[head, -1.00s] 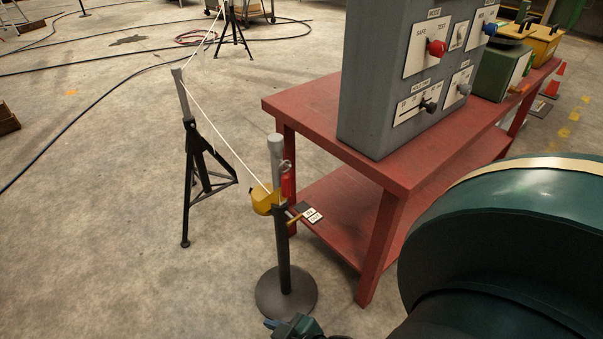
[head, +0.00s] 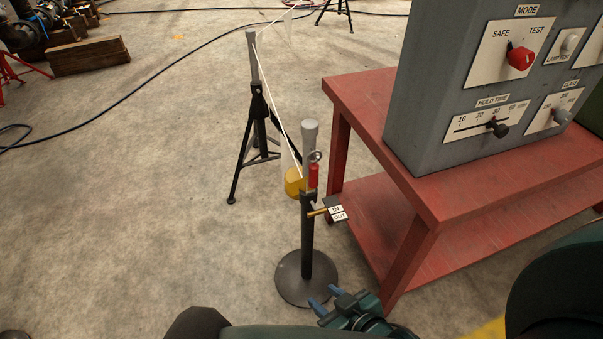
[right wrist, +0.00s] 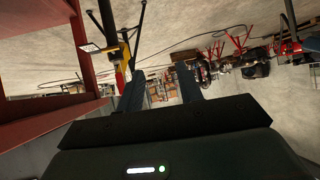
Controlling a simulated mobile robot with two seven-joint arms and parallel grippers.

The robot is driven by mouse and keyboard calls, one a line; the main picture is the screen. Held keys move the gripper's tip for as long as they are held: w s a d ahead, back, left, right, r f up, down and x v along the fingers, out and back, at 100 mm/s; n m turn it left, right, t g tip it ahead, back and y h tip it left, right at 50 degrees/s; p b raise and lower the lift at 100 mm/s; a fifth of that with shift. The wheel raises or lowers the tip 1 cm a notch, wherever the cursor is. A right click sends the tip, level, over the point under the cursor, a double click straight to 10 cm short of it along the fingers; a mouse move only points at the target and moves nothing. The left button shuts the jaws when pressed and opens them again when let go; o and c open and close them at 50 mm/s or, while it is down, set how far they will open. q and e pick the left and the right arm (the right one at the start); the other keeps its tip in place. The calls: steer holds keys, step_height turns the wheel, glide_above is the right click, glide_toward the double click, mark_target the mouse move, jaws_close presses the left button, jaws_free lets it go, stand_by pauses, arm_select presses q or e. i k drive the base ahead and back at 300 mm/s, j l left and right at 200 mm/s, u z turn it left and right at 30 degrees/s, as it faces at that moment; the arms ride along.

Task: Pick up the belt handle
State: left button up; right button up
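A post (head: 306,240) on a round base stands left of the red table. Near its top are a yellow block (head: 294,182), where a white line ends, and a small red piece (head: 314,176) with a ring above it. I cannot tell for certain which is the belt handle. My right gripper (head: 322,297) is open and empty, low in front of the post's base and apart from it. In the right wrist view, the yellow block (right wrist: 126,57) shows beyond the open fingers (right wrist: 160,85), to their left. My left gripper is not in view.
The red table (head: 350,93) with a grey control box (head: 440,80) stands right of the post. A small IN/OUT plate (head: 337,212) sticks out from the post towards the table. A black stand (head: 257,120) is behind; the white line runs past it. Open floor lies left.

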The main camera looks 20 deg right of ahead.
mark_target(314, 166)
steer(key=i+j+z, duration=0.25)
steer(key=j, duration=0.15)
steer(key=j+z, duration=0.2)
steer(key=j, duration=0.25)
steer(key=j+z, duration=0.25)
steer(key=j, duration=0.2)
steer(key=i+j, duration=0.2)
steer(key=i, duration=0.35)
